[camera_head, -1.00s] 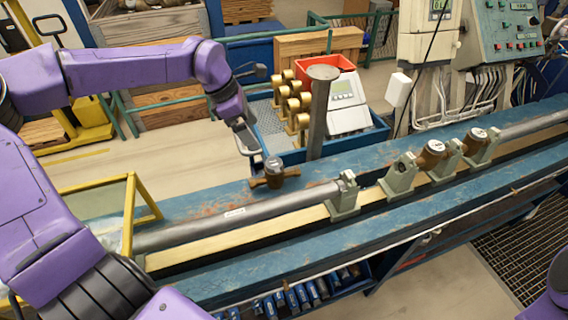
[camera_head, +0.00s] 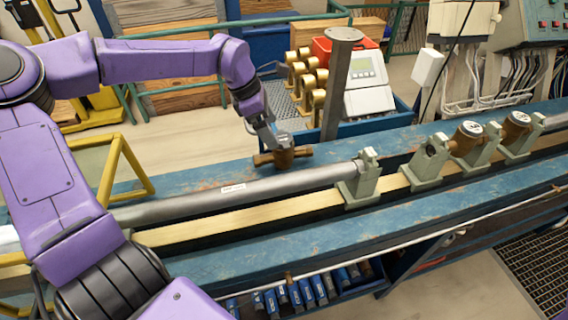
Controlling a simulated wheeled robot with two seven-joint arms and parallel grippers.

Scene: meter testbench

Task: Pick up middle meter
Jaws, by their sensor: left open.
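Three brass-brown meters are on the bench. One meter (camera_head: 283,156) lies loose on the blue rail at the back, left of the others. The middle meter (camera_head: 467,138) and the right meter (camera_head: 516,126) sit in line between the grey-green clamp stands, with pale dial faces up. My left gripper (camera_head: 276,143) is open, pointing down right at the loose meter; its fingertips overlap the meter's top, and contact is hard to tell. The middle meter is well to the right of it. My right gripper is not in view.
A grey pipe (camera_head: 240,192) runs along the bench to a clamp stand (camera_head: 361,180). A grey post (camera_head: 338,85) stands behind the bench, close to the right of my left gripper. A blue cart (camera_head: 392,124) holds several brass parts and a white device.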

